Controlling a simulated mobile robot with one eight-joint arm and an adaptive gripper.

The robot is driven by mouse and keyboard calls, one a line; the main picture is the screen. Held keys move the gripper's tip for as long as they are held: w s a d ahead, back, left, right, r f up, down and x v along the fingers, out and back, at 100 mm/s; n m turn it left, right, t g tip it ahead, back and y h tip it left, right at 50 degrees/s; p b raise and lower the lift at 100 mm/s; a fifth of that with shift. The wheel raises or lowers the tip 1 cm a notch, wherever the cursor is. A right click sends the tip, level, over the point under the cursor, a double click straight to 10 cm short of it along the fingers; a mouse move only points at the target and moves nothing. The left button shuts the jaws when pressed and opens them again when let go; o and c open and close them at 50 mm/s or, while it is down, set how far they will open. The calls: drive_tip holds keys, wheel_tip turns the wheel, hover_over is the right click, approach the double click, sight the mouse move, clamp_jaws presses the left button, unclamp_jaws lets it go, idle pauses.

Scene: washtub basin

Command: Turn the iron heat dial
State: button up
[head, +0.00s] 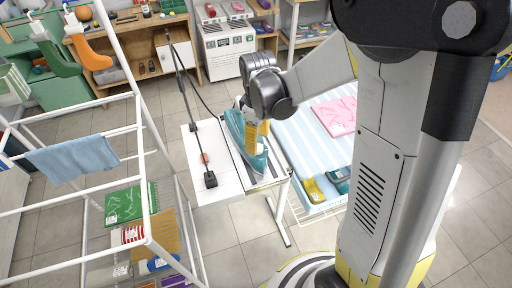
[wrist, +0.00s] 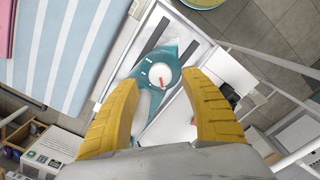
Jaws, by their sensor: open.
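The teal iron (head: 235,125) stands at the small white table's right end in the head view, partly hidden by my gripper. In the wrist view the iron (wrist: 184,52) lies between and beyond my fingers. Its heat dial (wrist: 160,75) is a round white knob with a small red mark. In the head view the dial is hidden or too small to make out. My gripper (wrist: 160,80) is open, its two yellow fingers on either side of the dial in the picture. I cannot tell whether either finger touches the iron. Nothing is held.
The white table (head: 212,180) carries a black stand (head: 210,180) with a cord on its left part. Right of it is a striped ironing surface (head: 290,135) with a pink cloth (head: 336,115). A white drying rack (head: 150,215) stands at left. Tiled floor lies open in front.

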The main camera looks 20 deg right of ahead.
sight(258, 147)
drive_tip(key=shift+f+b, duration=0.35)
drive_tip(key=shift+f, duration=1.25)
clamp_jaws()
drive_tip(key=shift+m, duration=0.4)
drive_tip(key=m, duration=0.4)
drive_tip(key=shift+b, duration=0.4)
drive_tip(key=shift+m, duration=2.5)
